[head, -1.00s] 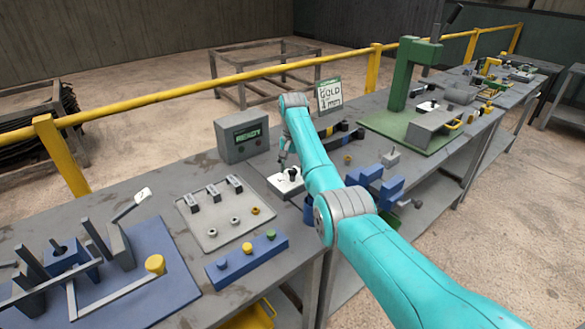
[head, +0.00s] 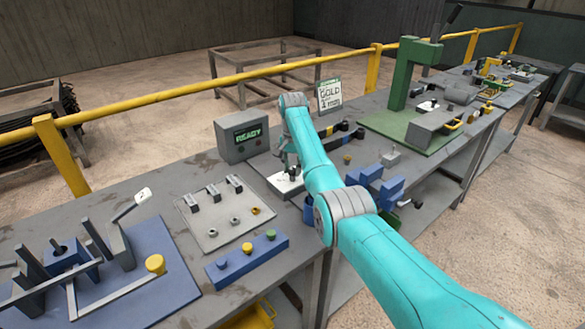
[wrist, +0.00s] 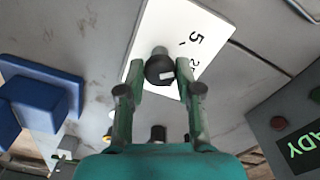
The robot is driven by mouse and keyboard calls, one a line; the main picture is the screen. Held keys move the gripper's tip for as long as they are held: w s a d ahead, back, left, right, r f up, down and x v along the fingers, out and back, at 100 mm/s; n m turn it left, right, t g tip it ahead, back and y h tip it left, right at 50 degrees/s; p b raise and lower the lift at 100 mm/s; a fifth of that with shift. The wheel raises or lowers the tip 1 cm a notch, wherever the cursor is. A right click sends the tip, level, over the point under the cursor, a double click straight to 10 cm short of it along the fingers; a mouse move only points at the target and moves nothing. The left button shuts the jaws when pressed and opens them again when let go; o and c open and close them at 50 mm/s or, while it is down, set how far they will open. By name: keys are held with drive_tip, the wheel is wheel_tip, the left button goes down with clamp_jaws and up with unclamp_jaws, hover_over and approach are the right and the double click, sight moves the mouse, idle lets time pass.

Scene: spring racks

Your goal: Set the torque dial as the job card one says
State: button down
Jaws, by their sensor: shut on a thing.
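The torque dial is a dark round knob (wrist: 160,66) with a small white mark on its face. It stands on a white plate (wrist: 205,25) printed with numbers; a 5 and part of a 2 show in the wrist view. In the head view the plate (head: 282,183) shows below my gripper (head: 289,168). In the wrist view my gripper (wrist: 161,78) has a finger on each side of the knob and is shut on it. The job card (head: 329,95) stands behind the bench's middle.
A grey box (head: 242,138) with a green READY display stands left of the dial. Blue blocks (head: 380,184) lie to its right. A grey plate (head: 212,238) with clips and rings and a blue button bar (head: 246,260) lie in front left. A green press (head: 408,75) stands farther right.

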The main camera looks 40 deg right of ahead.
sight(292, 169)
drive_tip(key=m, duration=0.4)
drive_tip(key=shift+m, duration=1.7)
drive_tip(key=c, duration=0.8)
unclamp_jaws()
drive_tip(key=shift+o, duration=0.2)
wheel_tip(292, 169, up, 12)
